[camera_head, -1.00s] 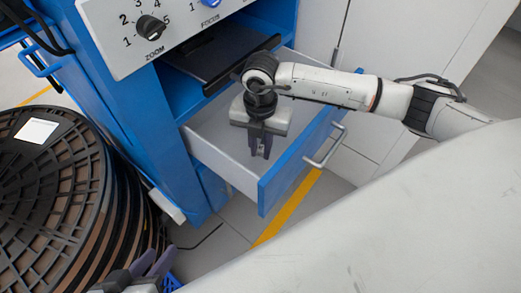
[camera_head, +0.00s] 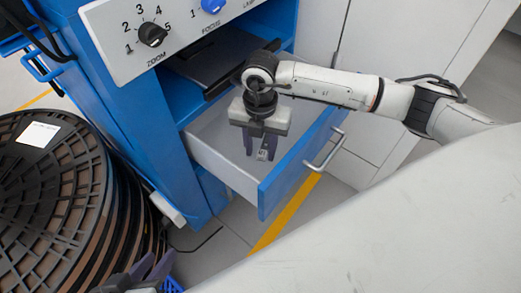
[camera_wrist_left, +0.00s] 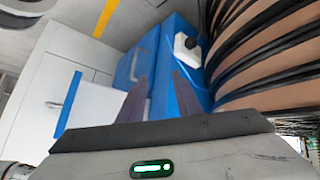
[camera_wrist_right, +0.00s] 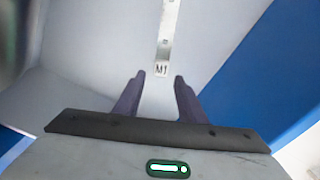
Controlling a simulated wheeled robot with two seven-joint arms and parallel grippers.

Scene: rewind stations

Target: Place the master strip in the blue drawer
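The blue drawer (camera_head: 284,178) is pulled open, with a blue front and a light grey inside. My right gripper (camera_head: 259,148) points down into it with its fingers spread. The master strip, a thin grey strip with an "M1" label, shows in the right wrist view (camera_wrist_right: 164,45) just beyond the open fingertips (camera_wrist_right: 156,88), inside the drawer. A small end of it shows between the fingers in the head view. I cannot tell whether it rests flat on the drawer floor. My left gripper (camera_head: 146,272) is open and empty at the bottom of the head view, away from the drawer.
A blue cabinet (camera_head: 150,130) with zoom and focus knobs stands above the drawer, with a dark tray (camera_head: 215,60) on its shelf. A stack of large dark reels (camera_head: 60,200) fills the left. White cabinets (camera_head: 370,120) stand behind the drawer.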

